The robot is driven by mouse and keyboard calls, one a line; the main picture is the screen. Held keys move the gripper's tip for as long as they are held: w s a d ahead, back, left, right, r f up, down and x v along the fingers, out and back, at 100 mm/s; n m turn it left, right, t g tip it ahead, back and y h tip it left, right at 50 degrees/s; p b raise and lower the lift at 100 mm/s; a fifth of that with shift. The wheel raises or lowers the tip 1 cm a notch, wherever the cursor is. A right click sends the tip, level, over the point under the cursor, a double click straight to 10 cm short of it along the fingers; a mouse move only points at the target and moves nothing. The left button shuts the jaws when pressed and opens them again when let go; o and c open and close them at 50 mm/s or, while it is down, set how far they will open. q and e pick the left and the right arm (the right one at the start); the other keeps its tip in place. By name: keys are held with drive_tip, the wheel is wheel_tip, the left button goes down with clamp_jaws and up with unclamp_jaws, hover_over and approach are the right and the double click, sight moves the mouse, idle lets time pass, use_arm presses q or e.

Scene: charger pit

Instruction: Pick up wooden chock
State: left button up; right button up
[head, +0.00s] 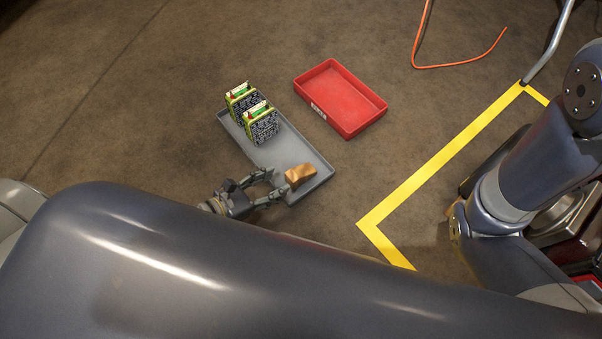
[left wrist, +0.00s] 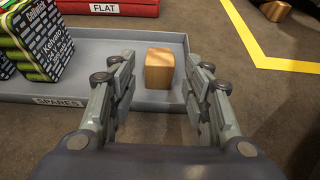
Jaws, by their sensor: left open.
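The wooden chock (head: 299,175) is a small tan-brown block at the near right end of a grey tray (head: 310,153). In the left wrist view the chock (left wrist: 159,69) stands ahead of my left gripper, between the lines of its two fingers. My left gripper (head: 275,185) is open and empty, at the tray's near edge, with its fingers pointing at the chock. In the left wrist view the left gripper (left wrist: 160,80) shows both fingers apart, and I see no contact with the chock. My right gripper is not in view.
Two green-and-black boxes (head: 262,124) stand at the far left end of the grey tray, labelled SPARES. A red tray (head: 340,97), labelled FLAT, lies behind it. Yellow floor tape (head: 440,157) runs to the right. An orange cable (head: 455,65) lies farther back.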

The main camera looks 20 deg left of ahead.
sight(293, 175)
use_arm(q)
drive_tip(key=b+x, duration=0.1)
drive_tip(key=x, duration=0.4)
drive_tip(key=b+x, duration=0.2)
drive_tip(key=x, duration=0.2)
drive_tip(key=shift+d+f, duration=0.1)
drive_tip(key=shift+f, duration=0.25)
drive_tip(key=shift+w+d+f, duration=0.15)
drive_tip(key=shift+w+d, duration=0.05)
drive_tip(key=shift+w, duration=0.15)
drive_tip(key=c, duration=0.9)
